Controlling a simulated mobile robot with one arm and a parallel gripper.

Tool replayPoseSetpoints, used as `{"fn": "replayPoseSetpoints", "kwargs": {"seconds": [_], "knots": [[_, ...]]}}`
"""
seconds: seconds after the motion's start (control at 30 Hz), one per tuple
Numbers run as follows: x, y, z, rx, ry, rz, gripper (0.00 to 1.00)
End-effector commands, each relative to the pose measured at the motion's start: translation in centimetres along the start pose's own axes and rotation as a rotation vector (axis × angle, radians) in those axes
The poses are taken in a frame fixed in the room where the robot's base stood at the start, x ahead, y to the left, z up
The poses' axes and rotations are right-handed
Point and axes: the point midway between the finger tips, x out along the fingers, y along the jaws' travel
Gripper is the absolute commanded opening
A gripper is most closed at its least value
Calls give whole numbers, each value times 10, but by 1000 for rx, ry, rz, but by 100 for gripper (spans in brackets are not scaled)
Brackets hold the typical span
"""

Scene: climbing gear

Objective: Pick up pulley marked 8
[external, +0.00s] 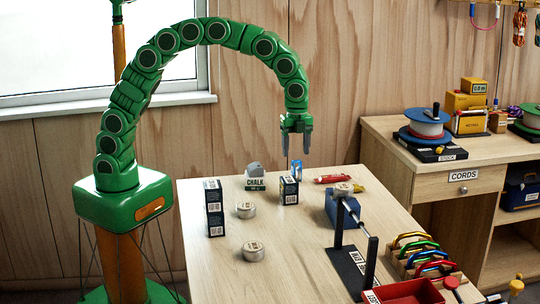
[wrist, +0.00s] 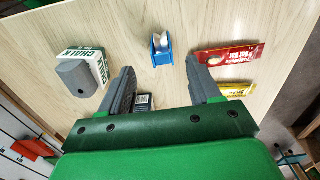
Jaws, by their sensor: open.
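A small blue pulley-like piece with a pale wheel (wrist: 161,48) stands on the table, just beyond the gap between my fingertips in the wrist view. In the external view the blue piece (external: 297,167) shows partly behind a dark box. I cannot read any number on it. My gripper (external: 297,150) hangs above it, pointing down, open and empty. Both fingers show in the wrist view (wrist: 161,68), one on each side, apart from the blue piece.
A chalk box (external: 256,184) and a dark box (external: 289,191) stand near the piece. Red (external: 332,179) and yellow (wrist: 236,88) packets lie to its right. Round tins (external: 246,209), a stacked dark box (external: 214,208) and a rack of carabiners (external: 420,255) share the table.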

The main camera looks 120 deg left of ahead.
Motion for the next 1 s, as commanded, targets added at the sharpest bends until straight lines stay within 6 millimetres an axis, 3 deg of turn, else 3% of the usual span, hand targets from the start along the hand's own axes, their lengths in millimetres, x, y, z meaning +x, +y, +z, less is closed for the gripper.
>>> {"fn": "replayPoseSetpoints", "kwargs": {"seconds": [0.53,0.83,1.0], "knots": [[36,-4,1,5,0,-2,63],[74,-3,0,5,0,0,63],[80,-3,0,5,0,-1,63]]}}
